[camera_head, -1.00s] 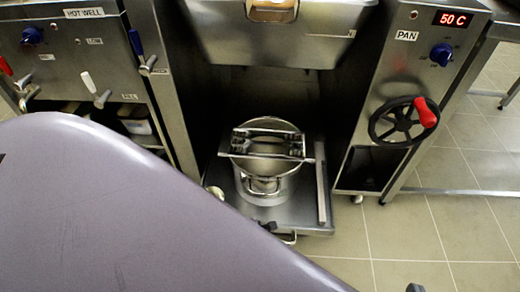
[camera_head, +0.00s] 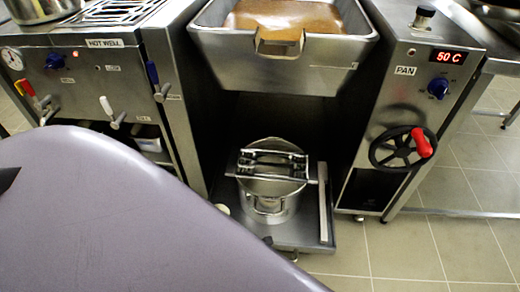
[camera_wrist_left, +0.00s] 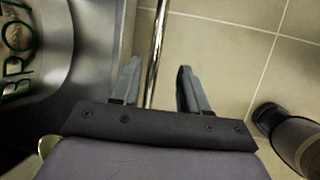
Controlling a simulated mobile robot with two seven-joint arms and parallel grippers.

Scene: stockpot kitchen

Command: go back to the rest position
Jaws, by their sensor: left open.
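My left gripper (camera_wrist_left: 160,88) shows in the left wrist view with its two fingers apart and nothing between them. A thin shiny metal bar runs past the fingers, and pale floor tiles show beyond. In the head view, a large smooth grey-purple part of mine covers the lower left, and the left gripper's fingers cannot be seen there. My right gripper is in neither view.
A steel stockpot (camera_head: 270,190) stands on a low trolley (camera_head: 300,233) under the tilting pan (camera_head: 345,78), which holds brown liquid. A handwheel (camera_head: 388,150) with a red knob is at right. A hot well (camera_head: 80,75) is at left. Tiled floor (camera_head: 430,245) is clear at lower right.

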